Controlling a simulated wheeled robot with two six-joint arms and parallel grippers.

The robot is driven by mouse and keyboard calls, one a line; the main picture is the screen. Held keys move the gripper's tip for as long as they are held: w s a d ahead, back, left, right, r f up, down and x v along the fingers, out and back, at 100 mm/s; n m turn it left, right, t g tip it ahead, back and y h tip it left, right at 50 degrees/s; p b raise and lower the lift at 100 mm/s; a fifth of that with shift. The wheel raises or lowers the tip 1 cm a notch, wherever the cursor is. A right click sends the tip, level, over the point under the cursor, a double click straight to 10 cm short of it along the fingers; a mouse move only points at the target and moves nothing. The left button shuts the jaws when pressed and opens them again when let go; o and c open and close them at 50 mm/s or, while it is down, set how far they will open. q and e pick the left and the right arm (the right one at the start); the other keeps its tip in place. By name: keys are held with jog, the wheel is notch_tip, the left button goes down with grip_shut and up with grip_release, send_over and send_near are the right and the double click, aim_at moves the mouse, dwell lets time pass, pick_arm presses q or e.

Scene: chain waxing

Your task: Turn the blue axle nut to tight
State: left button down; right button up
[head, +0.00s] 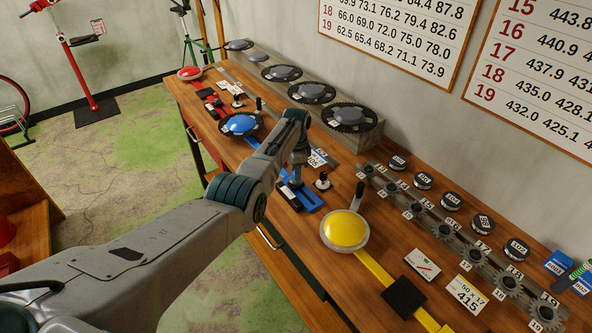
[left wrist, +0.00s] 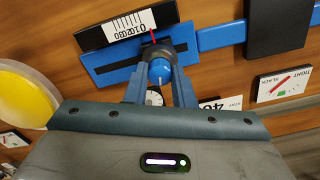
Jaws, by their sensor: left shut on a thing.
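The blue axle nut (left wrist: 161,70) shows in the left wrist view, at the slotted blue end plate (left wrist: 108,74) of the blue bar. My left gripper (left wrist: 161,82) is shut on the nut, one finger on each side. A red pointer (left wrist: 153,36) stands by a white number scale (left wrist: 128,24) beyond the nut. In the head view my left gripper (head: 297,180) reaches down to the blue end plate (head: 309,200), and the nut is hidden there. My right gripper is in neither view.
A TIGHT/SLACK card (left wrist: 284,84) lies beside the bar. A yellow disc (head: 345,229) is close on the right, with a post behind it. A blue disc (head: 240,124) and chainrings (head: 350,117) stand farther back. A rail of sprockets (head: 445,231) fills the right side.

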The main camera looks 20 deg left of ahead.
pick_arm(q)
jog(key=shift+w+r, duration=0.1)
jog(key=shift+r, duration=0.05)
jog(key=c, duration=1.2)
grip_release()
jog(key=shift+c, duration=0.2)
notch_tip(320, 180, up, 11)
jog(key=b, duration=0.3)
jog(key=shift+b, duration=0.3)
